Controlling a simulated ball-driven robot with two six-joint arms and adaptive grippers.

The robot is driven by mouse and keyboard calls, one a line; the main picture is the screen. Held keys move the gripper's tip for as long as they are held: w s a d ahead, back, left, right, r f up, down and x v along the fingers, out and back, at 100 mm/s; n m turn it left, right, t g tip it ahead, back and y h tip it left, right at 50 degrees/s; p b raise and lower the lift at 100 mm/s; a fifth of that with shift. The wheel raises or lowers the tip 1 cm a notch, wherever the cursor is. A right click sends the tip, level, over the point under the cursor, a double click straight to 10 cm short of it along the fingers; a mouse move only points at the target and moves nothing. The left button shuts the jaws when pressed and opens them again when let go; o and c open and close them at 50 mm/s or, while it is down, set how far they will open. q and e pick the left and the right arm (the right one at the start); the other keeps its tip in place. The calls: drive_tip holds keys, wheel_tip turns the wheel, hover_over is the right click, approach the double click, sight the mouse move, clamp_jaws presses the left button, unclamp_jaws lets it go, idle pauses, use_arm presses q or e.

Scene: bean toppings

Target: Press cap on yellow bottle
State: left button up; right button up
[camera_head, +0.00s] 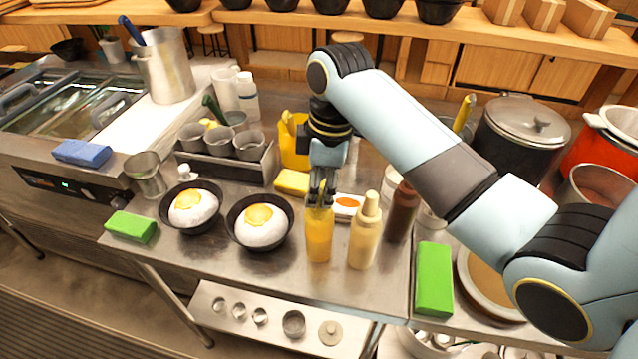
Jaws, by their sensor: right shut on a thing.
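The yellow bottle (319,241) stands upright near the front of the metal table. My right gripper (319,199) points straight down over it, its fingers closed together at the bottle's top. The fingers cover the top, so the cap cannot be made out and I cannot tell how it sits. A cream-coloured bottle (364,238) with a pointed nozzle stands just to the right. My left gripper is not in view.
A brown bottle (401,213) is behind the cream bottle. A white dish (344,215) and a yellow sponge (292,182) lie behind. Green blocks (131,227) (434,280) lie at both sides.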

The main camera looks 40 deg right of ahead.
drive_tip(key=o, duration=1.2)
drive_tip(key=shift+o, duration=0.2)
drive_tip(key=shift+r, duration=3.2)
clamp_jaws()
drive_tip(key=shift+f, duration=0.2)
